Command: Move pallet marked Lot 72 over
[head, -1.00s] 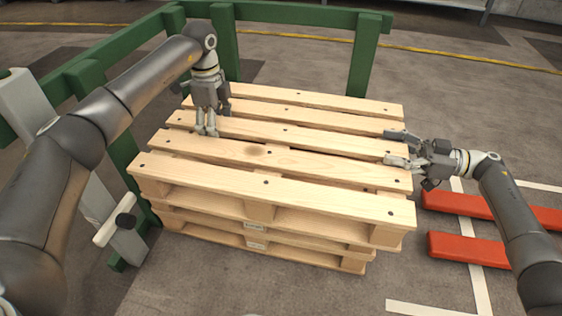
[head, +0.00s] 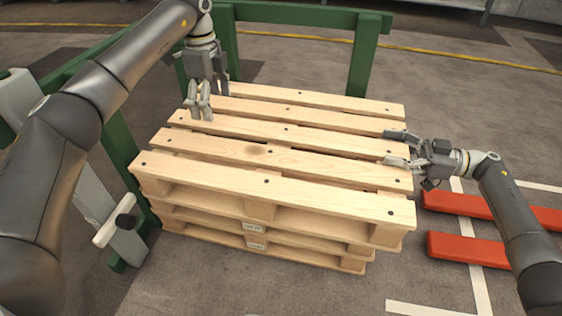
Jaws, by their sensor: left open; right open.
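A stack of wooden pallets stands in the middle of the head view. The top pallet (head: 300,195) has pale slats with dark nail heads. Small labels (head: 254,227) sit on the front blocks lower in the stack, too small to read, so I cannot tell which pallet is Lot 72. My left gripper (head: 199,107) is open and empty, fingers pointing down over the top pallet's left back part; it looks clear of the slats. My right gripper (head: 394,147) is open at the right edge of the top pallet, its fingers level with the slats; contact is unclear.
A green rail frame (head: 290,15) runs behind and left of the stack. Red bars (head: 470,247) lie on the floor at right, beside white floor lines (head: 430,308).

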